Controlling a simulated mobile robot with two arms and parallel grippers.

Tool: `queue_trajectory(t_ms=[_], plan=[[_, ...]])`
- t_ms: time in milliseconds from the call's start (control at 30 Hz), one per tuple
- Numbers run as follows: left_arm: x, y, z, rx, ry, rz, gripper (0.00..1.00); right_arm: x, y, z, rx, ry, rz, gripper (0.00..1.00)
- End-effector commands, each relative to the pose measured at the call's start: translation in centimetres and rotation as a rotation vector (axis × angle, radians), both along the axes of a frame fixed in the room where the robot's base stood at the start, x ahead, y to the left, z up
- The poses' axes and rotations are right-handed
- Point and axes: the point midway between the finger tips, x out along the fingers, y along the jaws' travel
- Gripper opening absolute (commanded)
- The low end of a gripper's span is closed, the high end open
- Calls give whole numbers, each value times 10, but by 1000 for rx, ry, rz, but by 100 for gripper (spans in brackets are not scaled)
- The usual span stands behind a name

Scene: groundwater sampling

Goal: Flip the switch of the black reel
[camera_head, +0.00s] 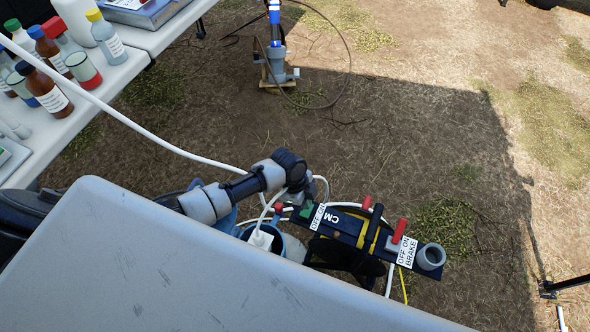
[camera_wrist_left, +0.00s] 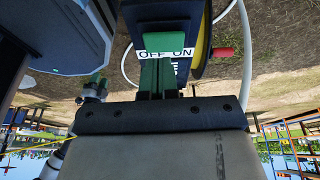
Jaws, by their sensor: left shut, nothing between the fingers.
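The black reel (camera_head: 345,228) stands low in the head view, with a dark top plate marked CM and BRAKE. Its green switch (camera_head: 307,210) lies at the plate's left end beside an "OFF ON" label (camera_head: 318,217). My left gripper (camera_head: 299,196) is right beside this switch. In the left wrist view the shut, empty fingers (camera_wrist_left: 158,75) point at the green switch (camera_wrist_left: 165,42) and overlap part of the "OFF ON" label (camera_wrist_left: 188,53). I cannot tell whether they touch the switch, or its setting.
A red brake lever (camera_head: 399,231) and a grey tube holder (camera_head: 430,257) sit at the plate's right end. A grey panel (camera_head: 190,270) fills the lower left. A white table (camera_head: 130,40) holds several bottles. White tubing crosses near my arm. Ground to the right is mostly open.

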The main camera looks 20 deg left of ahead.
Motion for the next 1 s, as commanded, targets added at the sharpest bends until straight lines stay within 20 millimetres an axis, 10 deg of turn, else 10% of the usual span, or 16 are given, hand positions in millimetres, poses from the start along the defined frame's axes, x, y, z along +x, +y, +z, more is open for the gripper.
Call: queue_trajectory(t_ms=[333, 633, 1000], plan=[[2, 5, 43, 1, -5, 1, 0, -61, -13, -7, -7, 35, 8, 43], [8, 21, 95, 0, -2, 3, 0, -59, -12, 2, -7, 31, 9, 43], [9, 24, 108, -1, 1, 3, 0, -58, -12, 3, -7, 32, 9, 43]])
